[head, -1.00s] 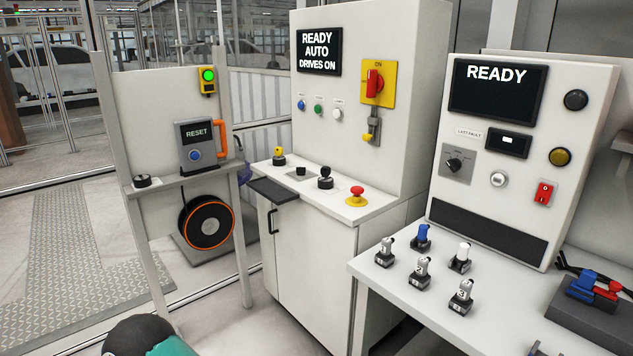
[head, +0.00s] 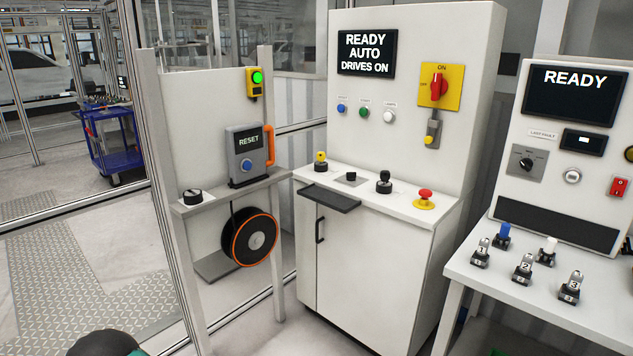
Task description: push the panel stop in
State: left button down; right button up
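The panel stop (head: 425,196) is a red mushroom button on a yellow base. It sits at the right end of the shelf of the white control cabinet (head: 375,262), near the middle right of the head view. Its cap stands above the base; I cannot tell from here whether it is pressed. The cabinet's screen (head: 367,53) reads READY, AUTO, DRIVES ON. Neither gripper shows in the head view. A dark rounded shape with a green part, at the bottom left edge, is probably a part of my own arm.
A second bench (head: 545,290) with several small numbered units and a READY panel stands at the right. A post-mounted RESET box (head: 248,155) and cable reel (head: 250,238) stand left of the cabinet. Floor is open at the lower left. A blue cart (head: 113,145) is beyond the fence.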

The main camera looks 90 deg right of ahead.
aim_at(425, 193)
jog(key=u, duration=0.1)
jog(key=i, duration=0.25)
jog(key=z, duration=2.9)
jog(key=i, duration=0.2)
jog(key=z, duration=1.25)
jog(key=k, duration=0.7)
jog(key=z, duration=0.45)
jog(key=i, duration=1.65)
jog(key=u, duration=0.4)
